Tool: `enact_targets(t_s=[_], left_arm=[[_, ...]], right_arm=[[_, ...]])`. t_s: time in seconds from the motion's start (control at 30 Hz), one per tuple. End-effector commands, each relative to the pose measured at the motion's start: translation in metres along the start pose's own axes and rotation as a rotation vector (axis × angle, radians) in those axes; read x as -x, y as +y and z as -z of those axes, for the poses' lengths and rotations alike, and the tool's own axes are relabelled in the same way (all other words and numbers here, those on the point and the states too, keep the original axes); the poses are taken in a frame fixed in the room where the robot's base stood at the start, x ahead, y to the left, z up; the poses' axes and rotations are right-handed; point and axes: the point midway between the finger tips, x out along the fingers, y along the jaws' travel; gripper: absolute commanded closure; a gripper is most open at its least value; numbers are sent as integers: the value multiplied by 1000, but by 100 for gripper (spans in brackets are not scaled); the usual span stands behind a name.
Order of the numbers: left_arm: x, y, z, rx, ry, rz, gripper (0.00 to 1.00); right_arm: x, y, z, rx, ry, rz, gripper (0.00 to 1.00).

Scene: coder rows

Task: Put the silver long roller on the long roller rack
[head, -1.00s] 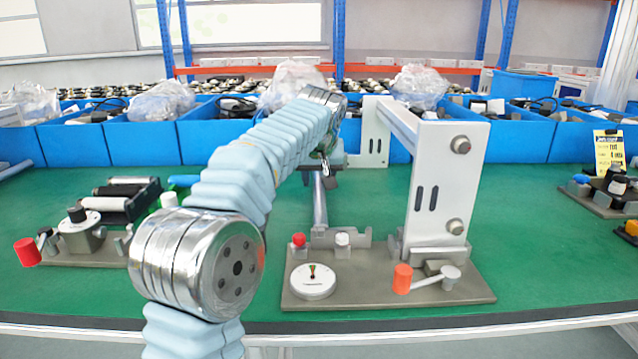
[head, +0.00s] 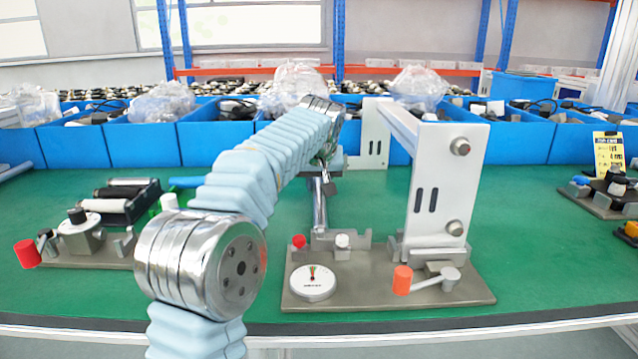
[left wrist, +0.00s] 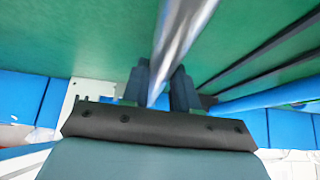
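The silver long roller (head: 319,205) shows as a shiny bar below my left gripper (head: 325,180) in the head view. In the left wrist view the roller (left wrist: 176,45) runs between the two dark fingers of my left gripper (left wrist: 160,85), which are closed around it. The long roller rack (head: 362,241) appears to be the grey notched support on the station's base plate. The roller's near end is at the left part of this support; I cannot tell whether it touches. My left forearm hides part of the area. My right gripper is out of view.
A white frame (head: 437,195) stands on the right of the grey base plate (head: 380,293), with a dial (head: 313,282) and an orange-capped lever (head: 402,279). Another station (head: 95,240) with rollers lies at left. Blue bins (head: 145,145) line the back.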

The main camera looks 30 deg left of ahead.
Motion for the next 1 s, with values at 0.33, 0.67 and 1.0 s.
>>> enact_targets(t_s=[0.33, 0.67, 1.0], left_arm=[[3, 0, 2, 1, 2, -1, 100], [22, 0, 15, 0, 4, -2, 100], [37, 0, 25, 1, 2, 0, 100]], right_arm=[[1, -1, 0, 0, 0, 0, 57], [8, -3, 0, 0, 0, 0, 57], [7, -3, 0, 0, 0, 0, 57]])
